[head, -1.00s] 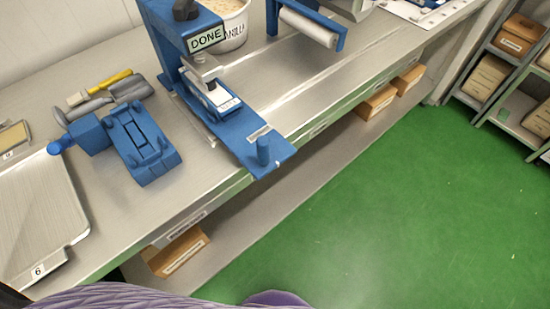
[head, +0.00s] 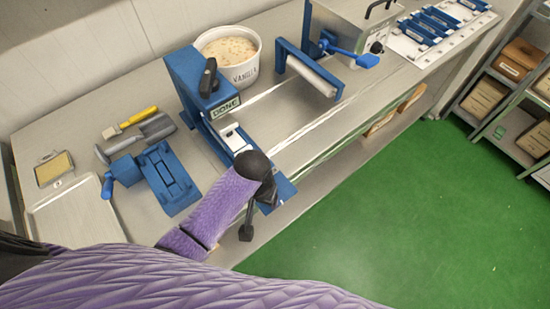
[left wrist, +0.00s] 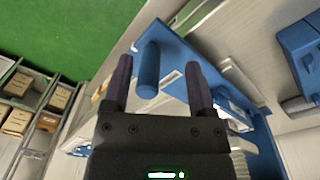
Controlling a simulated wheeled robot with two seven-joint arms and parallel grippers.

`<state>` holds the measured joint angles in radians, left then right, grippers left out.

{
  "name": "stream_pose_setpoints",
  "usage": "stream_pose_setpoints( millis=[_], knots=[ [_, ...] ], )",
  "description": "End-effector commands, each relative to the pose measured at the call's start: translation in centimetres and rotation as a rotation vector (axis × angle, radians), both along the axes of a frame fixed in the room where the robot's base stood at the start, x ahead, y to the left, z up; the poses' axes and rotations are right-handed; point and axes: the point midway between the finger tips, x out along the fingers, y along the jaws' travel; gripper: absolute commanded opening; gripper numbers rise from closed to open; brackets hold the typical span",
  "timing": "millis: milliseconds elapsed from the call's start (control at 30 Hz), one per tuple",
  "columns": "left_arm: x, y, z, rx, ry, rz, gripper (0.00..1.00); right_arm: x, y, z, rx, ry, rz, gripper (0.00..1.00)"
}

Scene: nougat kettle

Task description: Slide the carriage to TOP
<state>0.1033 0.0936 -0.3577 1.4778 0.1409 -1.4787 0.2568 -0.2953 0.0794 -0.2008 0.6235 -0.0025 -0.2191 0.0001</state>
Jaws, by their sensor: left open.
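The blue press (head: 185,78) with the DONE sign (head: 226,107) stands on the bench. A block with a white top (head: 234,138), perhaps the carriage, sits low in its frame. My left gripper (head: 249,217) is over the front end of the press's blue base plate (head: 286,188) and hides much of it. In the left wrist view, an upright blue peg (left wrist: 148,68) on that plate shows between the two open dark fingers (left wrist: 158,80); I cannot tell whether they touch it. No TOP mark is readable. My right gripper is out of view.
Left of the press are a blue fixture (head: 167,178), a scraper (head: 155,127), a yellow-handled brush (head: 132,120) and a tray (head: 75,212). Behind stands a VANILLA tub (head: 243,72); to the right, a blue roller frame (head: 310,72). Green floor lies in front.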

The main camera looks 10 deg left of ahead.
Motion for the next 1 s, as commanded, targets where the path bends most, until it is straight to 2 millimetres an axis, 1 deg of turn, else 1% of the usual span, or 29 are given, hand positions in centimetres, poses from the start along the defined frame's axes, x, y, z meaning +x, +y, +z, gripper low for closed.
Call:
stream_pose_setpoints(
  millis=[33, 100, 167, 200, 267, 400, 500, 600, 733, 967, 1000],
  knots=[
    [1.3, -0.4, 3.7, 0.008, 0.005, 0.001, 0.73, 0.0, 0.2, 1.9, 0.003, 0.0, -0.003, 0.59],
    [2.4, -0.8, 6.0, 0.024, 0.028, 0.008, 0.73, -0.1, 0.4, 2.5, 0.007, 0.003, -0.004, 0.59],
    [2.7, -0.9, 6.7, 0.034, 0.042, 0.013, 0.73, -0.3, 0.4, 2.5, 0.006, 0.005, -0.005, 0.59],
    [2.8, -0.9, 6.4, 0.037, 0.046, 0.014, 0.73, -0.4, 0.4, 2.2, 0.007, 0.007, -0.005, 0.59],
    [2.7, -0.9, 5.0, 0.038, 0.051, 0.014, 0.73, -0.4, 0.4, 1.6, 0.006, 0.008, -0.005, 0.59],
    [2.6, -0.9, 1.2, 0.038, 0.052, 0.015, 0.73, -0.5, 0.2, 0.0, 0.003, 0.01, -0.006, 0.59],
    [2.6, -0.8, -1.1, 0.039, 0.052, 0.015, 0.73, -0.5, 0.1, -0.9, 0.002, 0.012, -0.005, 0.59],
    [2.6, -0.8, -2.7, 0.038, 0.05, 0.014, 0.73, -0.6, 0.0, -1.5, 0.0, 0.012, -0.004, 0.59],
    [2.6, -0.8, -3.4, 0.038, 0.048, 0.013, 0.73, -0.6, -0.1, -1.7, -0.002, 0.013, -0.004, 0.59],
    [2.6, -0.8, -3.4, 0.038, 0.048, 0.013, 0.73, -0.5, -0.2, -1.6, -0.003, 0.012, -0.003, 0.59],
    [2.6, -0.8, -3.4, 0.038, 0.048, 0.013, 0.64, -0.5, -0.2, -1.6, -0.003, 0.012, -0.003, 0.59]
  ],
)
